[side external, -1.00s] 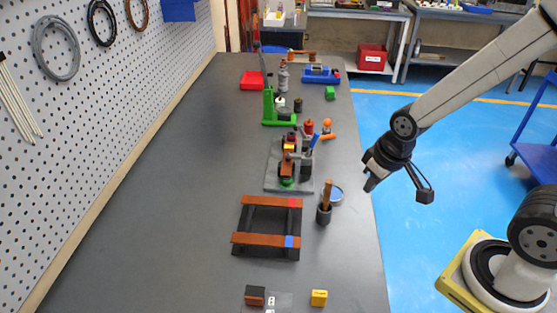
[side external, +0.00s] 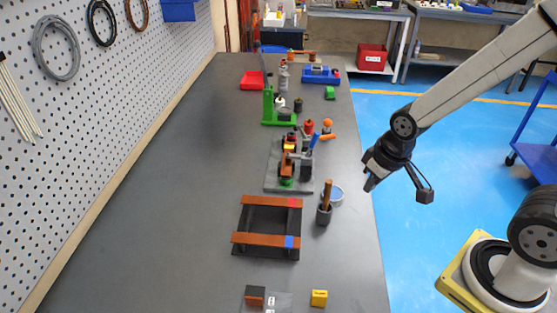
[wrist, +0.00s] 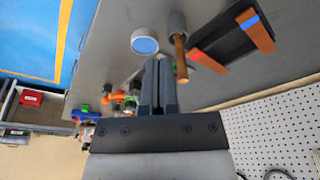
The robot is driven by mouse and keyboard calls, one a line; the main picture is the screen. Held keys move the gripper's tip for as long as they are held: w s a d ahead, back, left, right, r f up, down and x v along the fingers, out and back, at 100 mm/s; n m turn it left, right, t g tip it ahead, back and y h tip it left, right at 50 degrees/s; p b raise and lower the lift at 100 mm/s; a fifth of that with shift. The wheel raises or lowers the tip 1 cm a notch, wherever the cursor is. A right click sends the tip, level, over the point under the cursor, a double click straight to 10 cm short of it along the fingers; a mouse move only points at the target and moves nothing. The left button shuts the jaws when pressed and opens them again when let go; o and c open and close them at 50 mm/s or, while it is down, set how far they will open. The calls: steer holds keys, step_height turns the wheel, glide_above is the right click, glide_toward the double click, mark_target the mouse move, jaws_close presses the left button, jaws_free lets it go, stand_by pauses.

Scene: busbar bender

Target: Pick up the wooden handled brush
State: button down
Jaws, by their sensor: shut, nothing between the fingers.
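The wooden handled brush (side external: 327,194) stands upright in a small dark grey cup (side external: 323,215) near the right edge of the workbench. In the wrist view its brown handle (wrist: 181,58) shows just right of my fingers, with the cup (wrist: 177,25) beyond it. My gripper (side external: 369,185) is up and to the right of the brush in the side view, near the bench edge. In the wrist view its fingers (wrist: 159,62) are together, with nothing held. The brush's bristles are not visible.
A round tin with a blue inside (side external: 332,196) stands right beside the cup. A dark frame with two copper-coloured bars (side external: 266,240) is to the left. The bender on its grey plate (side external: 272,180) is behind. The bench's left half is clear.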

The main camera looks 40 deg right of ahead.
mark_target(329, 182)
stand_by(0.3)
steer(key=shift+c, duration=2.3)
jaws_free()
steer(key=w+a+g, duration=0.1)
steer(key=w, duration=0.2)
steer(key=w+a+m, duration=0.1)
steer(key=w, duration=0.2)
steer(key=w+g, duration=0.1)
steer(key=w, duration=0.2)
steer(key=shift+a+f+m+g, duration=0.15)
steer(key=shift+a+m+g, duration=0.15)
steer(key=shift+a+m, duration=0.1)
steer(key=shift+f, duration=1.3)
steer(key=shift+f, duration=2.6)
jaws_close()
